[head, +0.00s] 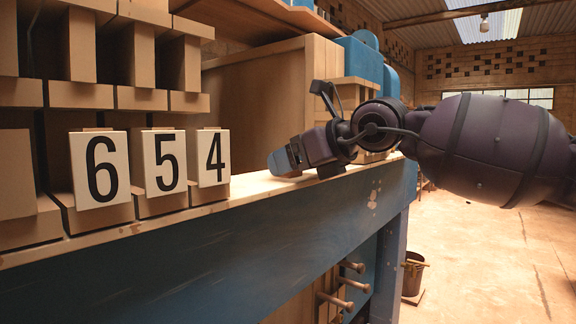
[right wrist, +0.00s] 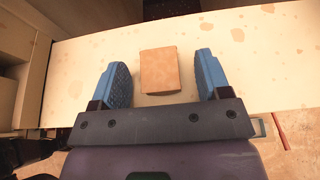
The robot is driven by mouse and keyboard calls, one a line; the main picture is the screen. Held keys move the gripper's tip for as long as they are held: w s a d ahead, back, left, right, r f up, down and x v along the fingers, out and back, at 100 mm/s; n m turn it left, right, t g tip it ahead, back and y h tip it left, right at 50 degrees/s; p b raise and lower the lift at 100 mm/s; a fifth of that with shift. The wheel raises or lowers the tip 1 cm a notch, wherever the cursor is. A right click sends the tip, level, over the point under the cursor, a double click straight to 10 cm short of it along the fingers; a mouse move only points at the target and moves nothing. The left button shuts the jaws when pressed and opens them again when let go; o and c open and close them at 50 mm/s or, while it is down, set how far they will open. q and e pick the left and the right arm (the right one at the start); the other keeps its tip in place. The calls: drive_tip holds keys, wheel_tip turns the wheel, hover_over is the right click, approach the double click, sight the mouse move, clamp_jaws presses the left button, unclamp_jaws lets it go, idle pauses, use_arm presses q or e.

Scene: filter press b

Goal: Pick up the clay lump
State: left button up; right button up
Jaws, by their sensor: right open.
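The clay lump (right wrist: 160,70) is an orange-tan, roughly square block on a pale, spotted ledge (right wrist: 255,65) in the right wrist view. My right gripper (right wrist: 160,78) is open, with one blue finger on each side of the lump and a gap on both sides. In the head view my right gripper (head: 285,161) reaches in from the right, low over the ledge. The lump cannot be made out there. My left gripper does not show.
Number cards 6 (head: 99,169), 5 (head: 165,161) and 4 (head: 213,157) stand on the left of the ledge, before stacked wooden blocks. A wooden cabinet (head: 255,105) rises behind the ledge. Wooden pegs (head: 345,304) stick out below. A bucket (head: 412,275) stands on the floor.

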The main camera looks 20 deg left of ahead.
drive_tip(key=c, duration=1)
drive_tip(key=shift+r, duration=0.15)
